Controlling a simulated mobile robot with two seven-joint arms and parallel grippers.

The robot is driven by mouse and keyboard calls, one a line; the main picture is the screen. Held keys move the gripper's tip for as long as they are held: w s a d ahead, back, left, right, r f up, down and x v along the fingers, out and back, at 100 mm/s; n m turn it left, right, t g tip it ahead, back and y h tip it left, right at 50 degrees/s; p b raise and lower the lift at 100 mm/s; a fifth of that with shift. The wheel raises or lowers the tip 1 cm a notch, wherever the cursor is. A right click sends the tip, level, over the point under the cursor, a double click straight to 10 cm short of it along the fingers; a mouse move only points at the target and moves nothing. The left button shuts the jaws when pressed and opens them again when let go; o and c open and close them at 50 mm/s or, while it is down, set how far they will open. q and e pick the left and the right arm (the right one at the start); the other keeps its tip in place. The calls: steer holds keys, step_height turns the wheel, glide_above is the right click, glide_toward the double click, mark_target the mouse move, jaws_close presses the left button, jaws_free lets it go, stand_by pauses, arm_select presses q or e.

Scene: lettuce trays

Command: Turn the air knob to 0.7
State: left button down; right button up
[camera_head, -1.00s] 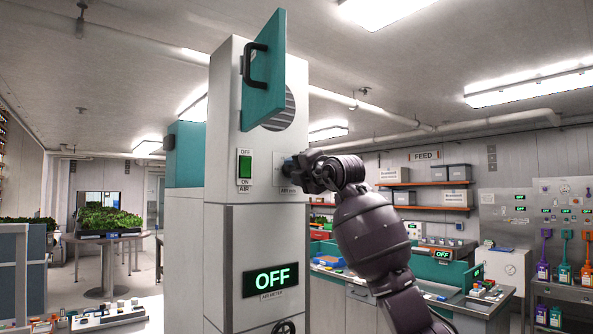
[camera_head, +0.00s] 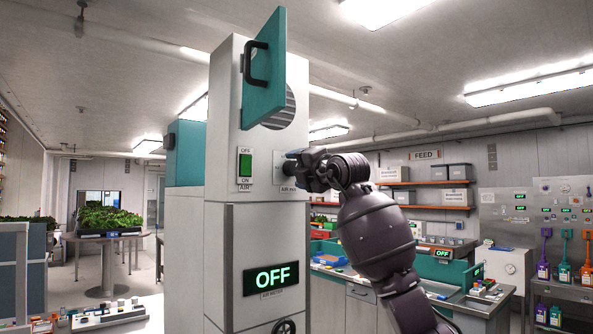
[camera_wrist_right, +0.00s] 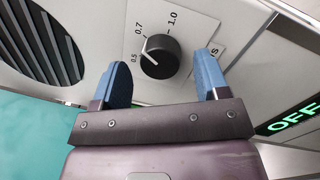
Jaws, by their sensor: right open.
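The air knob (camera_wrist_right: 160,57) is a round black dial on a white plate in the right wrist view. Its white pointer line aims to the upper left, between the 0.5 and 0.7 marks. My right gripper (camera_wrist_right: 162,76) is open, with one blue finger on each side of the knob and gaps showing between fingers and knob. In the head view my right gripper (camera_head: 295,169) is at the front of the white cabinet (camera_head: 226,120), largely hiding the knob. My left gripper is not in view.
A green switch (camera_head: 245,165) sits left of the knob. An open teal door (camera_head: 267,80) stands above it. A meter (camera_head: 270,278) below reads OFF. A teal-and-grey workbench (camera_head: 450,270) stands behind my right arm.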

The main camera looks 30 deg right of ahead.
steer(key=s+f+b, duration=0.1)
steer(key=s, duration=0.8)
steer(key=shift+s, duration=0.35)
steer(key=shift+d, duration=0.1)
